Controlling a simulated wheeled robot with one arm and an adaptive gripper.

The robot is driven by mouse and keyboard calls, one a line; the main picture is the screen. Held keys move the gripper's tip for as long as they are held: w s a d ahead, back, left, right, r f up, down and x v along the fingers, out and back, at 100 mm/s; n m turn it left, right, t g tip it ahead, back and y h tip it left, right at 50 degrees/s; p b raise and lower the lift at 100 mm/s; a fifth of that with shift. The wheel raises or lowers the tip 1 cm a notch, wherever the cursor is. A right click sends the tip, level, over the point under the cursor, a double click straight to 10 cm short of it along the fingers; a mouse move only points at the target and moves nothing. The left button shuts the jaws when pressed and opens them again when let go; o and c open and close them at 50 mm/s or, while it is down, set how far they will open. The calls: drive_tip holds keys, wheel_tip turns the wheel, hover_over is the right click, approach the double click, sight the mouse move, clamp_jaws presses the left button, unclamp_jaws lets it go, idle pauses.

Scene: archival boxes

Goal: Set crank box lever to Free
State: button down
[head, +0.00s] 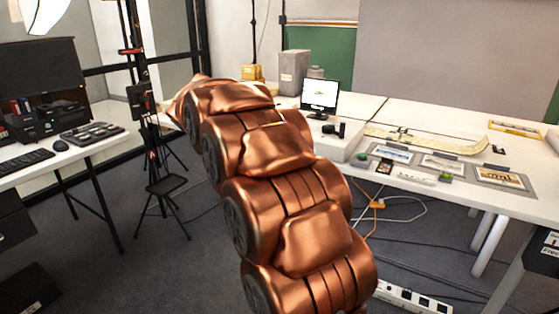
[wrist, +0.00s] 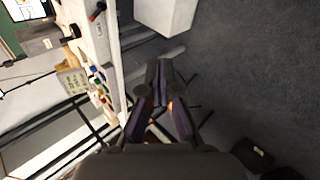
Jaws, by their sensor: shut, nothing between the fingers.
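The gripper itself does not show there.
A long white table (head: 470,200) on the right holds a monitor (head: 320,95), framed pictures (head: 500,178) and a long pale strip (head: 425,143). A desk (head: 80,148) and a tripod (head: 165,186) stand at left. Cables and a power strip (head: 412,298) lie on the floor.

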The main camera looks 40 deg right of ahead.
drive_tip(key=w+d+f+n+t+h+b, duration=0.1)
drive_tip(key=w+d+f+n+h+b, duration=0.2)
drive_tip(key=w+d+f+b, duration=0.3)
drive_tip(key=w+d+f+n+t+h+b, duration=0.1)
drive_tip(key=w+d+f+n+h+b, duration=0.2)
drive_tip(key=w+d+b, duration=0.8)
drive_tip(key=d+f+h+b, duration=0.1)
drive_tip(key=d+f+b, duration=0.1)
drive_tip(key=d, duration=0.5)
drive_tip(key=shift+f+t+h+b, duration=0.3)
drive_tip(key=shift+f+t+b, duration=0.1)
drive_tip(key=shift+b, duration=0.05)
drive_tip(key=shift+w, duration=0.1)
drive_tip(key=r+p+x, duration=0.1)
drive_tip(key=p+x, duration=0.8)
drive_tip(key=p, duration=0.9)
drive_tip(key=shift+w+d+f+p, duration=0.2)
drive_tip(key=shift+d+f+p, duration=0.15)
drive_tip(key=shift+f, duration=0.15)
drive_tip(key=shift+f, duration=0.1)
